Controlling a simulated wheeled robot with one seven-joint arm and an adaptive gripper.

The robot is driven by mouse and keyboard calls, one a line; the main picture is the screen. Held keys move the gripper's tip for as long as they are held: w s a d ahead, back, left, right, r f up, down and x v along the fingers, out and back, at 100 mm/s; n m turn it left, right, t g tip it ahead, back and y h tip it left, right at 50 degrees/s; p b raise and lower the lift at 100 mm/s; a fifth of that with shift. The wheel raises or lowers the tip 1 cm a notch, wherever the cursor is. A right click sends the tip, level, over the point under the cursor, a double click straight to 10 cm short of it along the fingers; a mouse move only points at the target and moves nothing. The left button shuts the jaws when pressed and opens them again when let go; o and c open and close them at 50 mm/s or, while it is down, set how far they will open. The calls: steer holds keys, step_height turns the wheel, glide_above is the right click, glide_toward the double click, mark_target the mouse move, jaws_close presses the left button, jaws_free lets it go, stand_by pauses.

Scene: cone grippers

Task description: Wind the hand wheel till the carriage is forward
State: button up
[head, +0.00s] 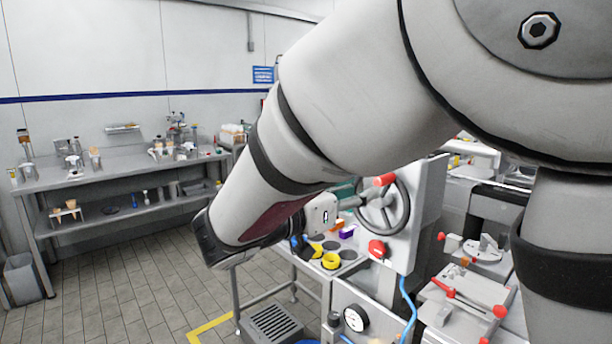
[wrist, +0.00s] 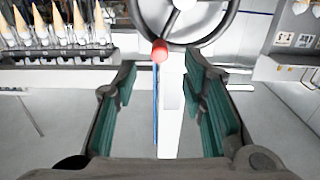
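The hand wheel (head: 387,207) is a dark grey ring with spokes on the side of a white machine housing (head: 425,215). Its red crank knob (head: 383,180) sits near the wheel's upper edge in the head view. In the wrist view the wheel (wrist: 228,30) shows at the top, with the red knob (wrist: 159,50) at its lower left. My gripper (wrist: 160,80) is open, with green-padded fingers standing wide apart. The knob appears between and beyond the fingertips, and nothing is held. In the head view my arm hides part of the scene, and the fingers are hard to make out. I cannot identify the carriage.
A red button (head: 376,249) and a pressure gauge (head: 356,318) sit below the wheel. Red-handled fixtures (head: 465,292) stand at right. A rack of cones (wrist: 60,25) shows at upper left in the wrist view. A steel bench (head: 110,176) stands at the back left; tiled floor lies open before it.

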mark_target(377, 183)
steer(key=p+x, duration=0.1)
steer(key=x, duration=0.7)
steer(key=shift+a, duration=0.1)
jaws_close()
